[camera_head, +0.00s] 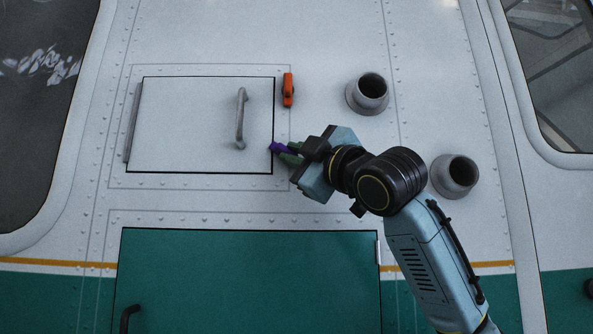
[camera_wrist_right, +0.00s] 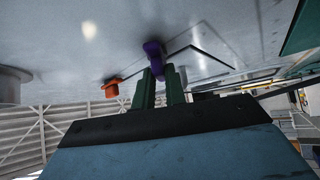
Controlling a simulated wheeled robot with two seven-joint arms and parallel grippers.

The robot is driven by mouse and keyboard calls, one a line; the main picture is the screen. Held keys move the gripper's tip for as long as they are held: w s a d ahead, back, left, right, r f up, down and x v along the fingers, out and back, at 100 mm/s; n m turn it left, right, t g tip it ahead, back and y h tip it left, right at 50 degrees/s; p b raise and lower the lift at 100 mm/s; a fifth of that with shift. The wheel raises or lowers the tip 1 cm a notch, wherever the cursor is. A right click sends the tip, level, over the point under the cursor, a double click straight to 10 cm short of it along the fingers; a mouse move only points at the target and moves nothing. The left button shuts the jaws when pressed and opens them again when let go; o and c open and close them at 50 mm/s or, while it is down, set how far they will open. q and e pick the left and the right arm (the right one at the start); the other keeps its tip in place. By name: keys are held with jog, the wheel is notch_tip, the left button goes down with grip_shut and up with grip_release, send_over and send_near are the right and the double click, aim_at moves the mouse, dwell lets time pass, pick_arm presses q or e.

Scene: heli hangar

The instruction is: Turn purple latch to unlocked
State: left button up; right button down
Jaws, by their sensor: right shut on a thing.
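The purple latch (camera_head: 278,147) sits at the lower right edge of the white hatch door (camera_head: 190,120). Its visible end points left, over the door's edge, and slants slightly. My right gripper (camera_head: 289,153) is shut on it; green fingertips hide part of the latch in the head view. In the right wrist view the purple latch (camera_wrist_right: 154,52) shows between and beyond the two green fingers (camera_wrist_right: 160,85). An orange latch (camera_head: 288,90) stands upright at the door's upper right edge and also shows in the wrist view (camera_wrist_right: 112,87). My left gripper is not in view.
A grey handle (camera_head: 240,118) sits on the hatch door, left of my right gripper. Two round grey ports (camera_head: 368,93) (camera_head: 455,175) stick out on the right, the lower one close to my right arm. A green door (camera_head: 250,280) lies below.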

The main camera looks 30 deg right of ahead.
jog(key=shift+w+a+f+m+t+h+b, duration=0.15)
jog(key=shift+m+h+b, duration=1)
jog(key=shift+m+h, duration=2)
jog(key=shift+w+a+f+m+t+h+b, duration=0.25)
jog(key=shift+m+h+b, duration=0.9)
jog(key=shift+m+h, duration=2)
jog(key=shift+w+a+m+g+h+b, duration=0.2)
jog(key=shift+m+h+b, duration=0.95)
jog(key=shift+m+h, duration=1.95)
jog(key=shift+s+m+y, duration=0.2)
jog(key=shift+m+y, duration=0.4)
jog(key=shift+m, duration=0.6)
jog(key=c, duration=1.4)
grip_release()
jog(key=shift+c, duration=0.2)
